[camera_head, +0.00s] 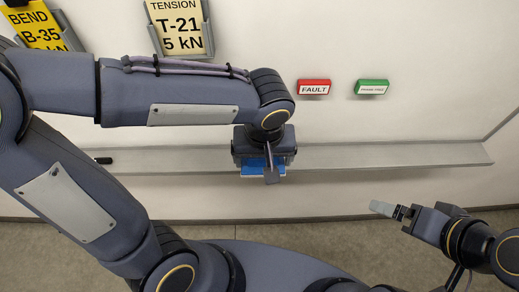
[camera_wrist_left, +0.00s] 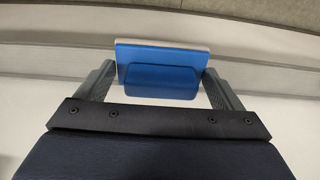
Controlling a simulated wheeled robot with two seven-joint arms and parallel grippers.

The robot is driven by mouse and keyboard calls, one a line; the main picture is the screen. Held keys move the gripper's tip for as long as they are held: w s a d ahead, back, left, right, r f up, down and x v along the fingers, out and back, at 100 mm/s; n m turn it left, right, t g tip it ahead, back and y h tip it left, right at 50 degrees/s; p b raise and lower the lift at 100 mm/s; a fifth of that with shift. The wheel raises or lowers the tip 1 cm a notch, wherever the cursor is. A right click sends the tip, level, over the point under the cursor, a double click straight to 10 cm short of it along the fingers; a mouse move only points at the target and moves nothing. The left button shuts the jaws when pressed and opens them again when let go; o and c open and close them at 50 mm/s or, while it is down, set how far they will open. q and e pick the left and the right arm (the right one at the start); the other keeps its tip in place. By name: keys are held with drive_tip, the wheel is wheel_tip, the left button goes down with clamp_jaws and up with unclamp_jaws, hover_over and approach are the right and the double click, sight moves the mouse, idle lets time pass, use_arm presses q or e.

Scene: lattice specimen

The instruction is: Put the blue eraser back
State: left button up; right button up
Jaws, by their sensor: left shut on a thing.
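The blue eraser (camera_head: 253,168) is in my left gripper (camera_head: 270,172), in front of the grey ledge (camera_head: 390,155) along the whiteboard. In the left wrist view the eraser (camera_wrist_left: 160,80) is a blue block with a raised blue grip and a pale edge on its far side. The left fingers stand on either side of it, shut on it. Whether the eraser touches the ledge I cannot tell. My right gripper (camera_head: 388,210) is at the lower right, away from the ledge; its finger gap is not clear.
A black marker (camera_head: 103,160) lies on the ledge at the left, partly behind my arm. Red FAULT (camera_head: 314,87) and green (camera_head: 372,87) blocks are on the board above. Yellow BEND (camera_head: 38,28) and cream TENSION (camera_head: 180,28) cards hang in holders. The ledge right of the eraser is clear.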

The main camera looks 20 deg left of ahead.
use_arm(q)
drive_tip(key=w+a+f, duration=0.1)
drive_tip(key=w+f, duration=0.1)
drive_tip(key=w+a+f, duration=0.1)
drive_tip(key=w+f, duration=0.1)
drive_tip(key=w+a+f, duration=0.1)
drive_tip(key=w+f, duration=0.1)
drive_tip(key=w, duration=0.1)
drive_tip(key=shift+w+a+f, duration=0.15)
drive_tip(key=shift+w+f, duration=0.3)
drive_tip(key=shift+f, duration=0.3)
drive_tip(key=shift+w+f, duration=0.1)
drive_tip(key=shift+f, duration=1.5)
drive_tip(key=o, duration=0.7)
drive_tip(key=shift+r, duration=0.1)
